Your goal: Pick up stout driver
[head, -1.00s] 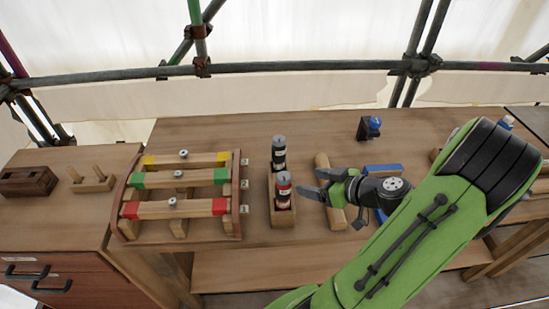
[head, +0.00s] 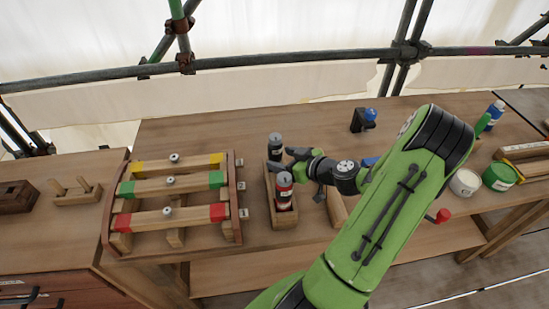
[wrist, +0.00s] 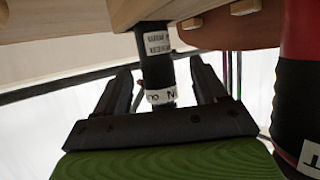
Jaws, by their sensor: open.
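Two drivers stand upright in a wooden holder (head: 285,217). The rear one is a black driver (head: 275,149) with a grey top; the front one is a red and black driver (head: 284,187) with a grey top. I cannot read which is labelled stout. My gripper (head: 290,160) is open beside the rear driver, from the right. In the wrist view the black driver (wrist: 155,65), with white label bands, appears between the two open fingers (wrist: 163,85). The red driver (wrist: 302,60) stands close at the right, outside the fingers, and looks thicker.
A rack (head: 232,205) with yellow, green and red-marked bars stands left of the holder. A wooden bar (head: 336,205) lies right of it, partly under my arm. A black block with a blue knob (head: 364,119) stands behind. Cans (head: 499,176) are at right.

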